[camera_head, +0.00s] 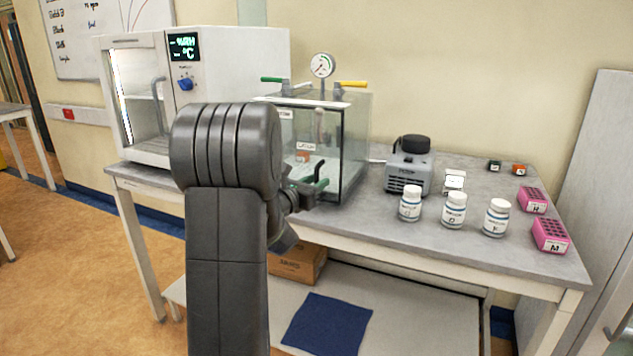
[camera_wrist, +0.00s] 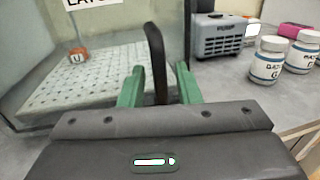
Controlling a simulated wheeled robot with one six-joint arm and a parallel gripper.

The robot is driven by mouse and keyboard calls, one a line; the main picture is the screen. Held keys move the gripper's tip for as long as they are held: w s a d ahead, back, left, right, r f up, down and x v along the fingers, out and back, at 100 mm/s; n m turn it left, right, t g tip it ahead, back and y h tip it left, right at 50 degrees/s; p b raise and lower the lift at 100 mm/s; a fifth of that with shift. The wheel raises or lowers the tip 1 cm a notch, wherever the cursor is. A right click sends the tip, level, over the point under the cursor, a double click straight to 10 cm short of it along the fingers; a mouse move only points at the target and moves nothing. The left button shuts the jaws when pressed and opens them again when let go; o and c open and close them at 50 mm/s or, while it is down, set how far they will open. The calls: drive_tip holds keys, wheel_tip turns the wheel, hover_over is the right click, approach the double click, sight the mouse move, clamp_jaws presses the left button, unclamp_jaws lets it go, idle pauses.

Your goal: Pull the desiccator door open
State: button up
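The desiccator (camera_head: 357,135) is a clear glass box on the bench, with a round gauge (camera_head: 322,65) and a green and a yellow valve lever on top. Its door appears closed, though the seam is hard to see. In the wrist view, a dark upright door handle (camera_wrist: 155,55) stands between the green fingers of my gripper (camera_wrist: 160,85). The handle's lower end is hidden by my gripper body. In the head view, my gripper (camera_head: 318,178) is at the desiccator's front.
A white oven-like cabinet (camera_head: 235,70) stands left of the desiccator. To the right are a grey pump (camera_head: 408,168), white bottles (camera_head: 453,211) and pink racks (camera_head: 550,236). A small orange block (camera_wrist: 78,55) sits inside on the perforated plate. Bare bench (camera_head: 385,215) lies before the pump.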

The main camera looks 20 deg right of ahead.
drive_tip(key=shift+w+d, duration=0.2)
drive_tip(key=shift+d, duration=0.15)
clamp_jaws()
drive_tip(key=shift+a, duration=0.1)
